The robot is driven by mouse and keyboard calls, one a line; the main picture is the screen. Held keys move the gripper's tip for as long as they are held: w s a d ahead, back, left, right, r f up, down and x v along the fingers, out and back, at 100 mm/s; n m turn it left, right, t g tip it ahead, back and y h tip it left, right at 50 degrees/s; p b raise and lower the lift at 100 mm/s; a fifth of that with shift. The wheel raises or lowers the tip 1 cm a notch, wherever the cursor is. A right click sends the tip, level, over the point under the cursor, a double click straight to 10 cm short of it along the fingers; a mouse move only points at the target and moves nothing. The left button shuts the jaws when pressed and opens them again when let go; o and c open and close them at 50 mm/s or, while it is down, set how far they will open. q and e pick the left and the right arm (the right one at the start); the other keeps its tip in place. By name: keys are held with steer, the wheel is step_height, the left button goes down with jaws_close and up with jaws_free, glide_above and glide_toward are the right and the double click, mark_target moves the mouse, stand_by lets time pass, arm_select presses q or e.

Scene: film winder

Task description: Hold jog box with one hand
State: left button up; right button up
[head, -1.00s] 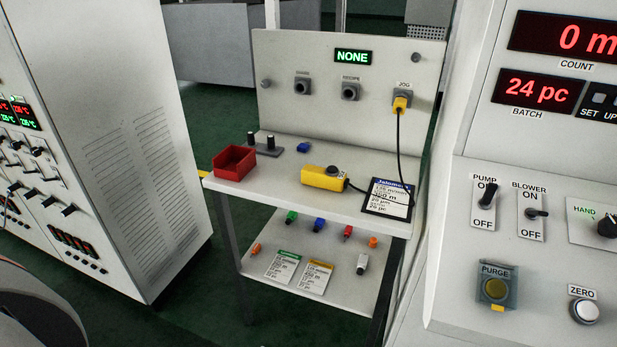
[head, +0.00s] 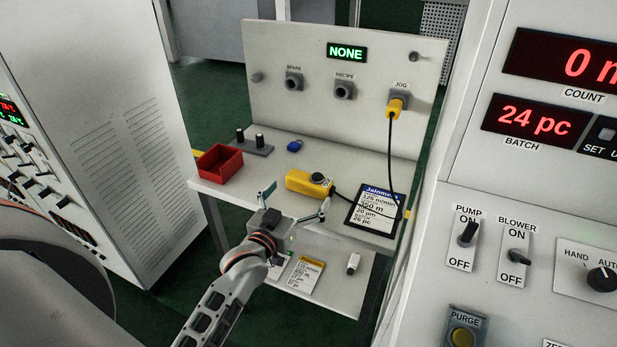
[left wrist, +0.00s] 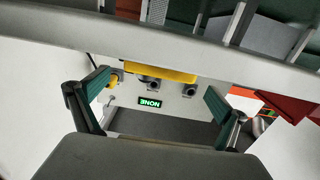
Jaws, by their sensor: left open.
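The yellow jog box (head: 298,182), with a dark round knob on top, lies on the upper shelf of the small bench. A black cable runs from it to the yellow plug (head: 396,106) in the JOG socket. My left gripper (head: 296,199) is open and empty at the bench's front edge, just in front of the jog box, its two fingers spread to either side. In the left wrist view, turned upside down, the jog box (left wrist: 158,72) shows between and beyond the spread fingers, apart from them and partly hidden by the shelf edge. My right gripper is not in view.
The bench top (head: 345,233) also holds a red bin (head: 219,163), a blue connector (head: 294,146) and a Jalomeds card (head: 374,212) close right of the jog box. The control cabinet (head: 470,190) stands at right. Cards lie on the lower shelf.

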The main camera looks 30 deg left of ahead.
mark_target(311, 174)
arm_select(q)
steer(key=shift+w+a+r, duration=0.1)
steer(key=shift+w+r, duration=0.05)
steer(key=shift+w, duration=0.35)
steer(key=shift+w+r, duration=0.3)
steer(key=shift+w, duration=0.8)
steer(key=w, duration=0.3)
steer(key=shift+w, duration=0.8)
steer(key=shift+w+a, duration=0.1)
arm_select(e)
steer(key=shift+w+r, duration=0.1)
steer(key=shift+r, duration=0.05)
arm_select(q)
steer(key=shift+c, duration=0.4)
